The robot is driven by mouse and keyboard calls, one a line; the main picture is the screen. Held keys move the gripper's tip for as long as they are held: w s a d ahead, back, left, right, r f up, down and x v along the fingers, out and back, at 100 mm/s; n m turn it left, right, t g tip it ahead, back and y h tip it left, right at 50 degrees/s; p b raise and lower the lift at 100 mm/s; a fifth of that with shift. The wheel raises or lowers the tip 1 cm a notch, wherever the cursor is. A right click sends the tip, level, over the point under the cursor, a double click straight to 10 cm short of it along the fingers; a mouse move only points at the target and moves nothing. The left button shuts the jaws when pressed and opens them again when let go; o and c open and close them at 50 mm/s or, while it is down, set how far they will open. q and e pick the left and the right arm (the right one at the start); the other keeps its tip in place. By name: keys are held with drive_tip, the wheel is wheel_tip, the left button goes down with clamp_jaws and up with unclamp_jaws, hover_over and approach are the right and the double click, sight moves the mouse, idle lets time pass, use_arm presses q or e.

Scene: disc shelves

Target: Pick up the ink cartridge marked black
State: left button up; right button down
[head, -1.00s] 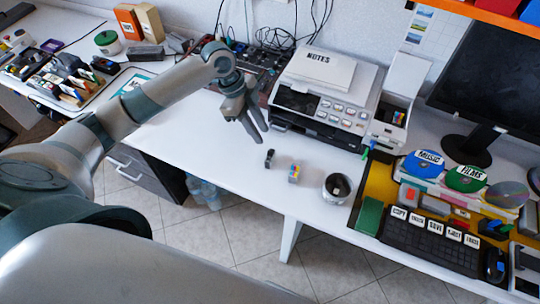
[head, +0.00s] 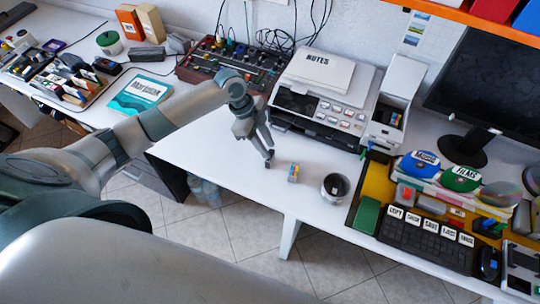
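My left gripper (head: 268,158) points down at the white desk, in front of the printer. Its fingertips are at the spot where a small dark cartridge stood in the earlier frame. The fingers now cover that spot, so the dark cartridge is mostly or wholly hidden and I cannot tell whether they are closed on it. No marking on it is readable. A small cartridge with coloured patches (head: 294,172) stands on the desk just right of the fingertips, apart from them. My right gripper is not in view.
A round metal cup (head: 335,187) with something dark inside stands further right. The printer (head: 325,97) is behind, with a paper marked NOTES (head: 317,69) on top. A keyboard (head: 428,238) lies on the right. The white desk (head: 215,160) left of the gripper is clear.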

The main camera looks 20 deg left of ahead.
use_arm(q)
drive_tip(key=shift+x, duration=0.9)
clamp_jaws()
drive_tip(key=shift+r, duration=0.2)
drive_tip(key=shift+w+r+b, duration=0.1)
drive_tip(key=shift+r+b, duration=0.2)
drive_tip(key=shift+r, duration=0.3)
wheel_tip(320, 180, up, 2)
drive_tip(key=shift+r+b, duration=0.25)
drive_tip(key=shift+b, duration=0.3)
drive_tip(key=s+d+r+b, duration=0.1)
drive_tip(key=d+r+b, duration=0.1)
drive_tip(key=d+r, duration=0.5)
drive_tip(key=shift+s+d+b, duration=0.3)
drive_tip(key=shift+s+d, duration=0.05)
drive_tip(key=shift+d, duration=1.95)
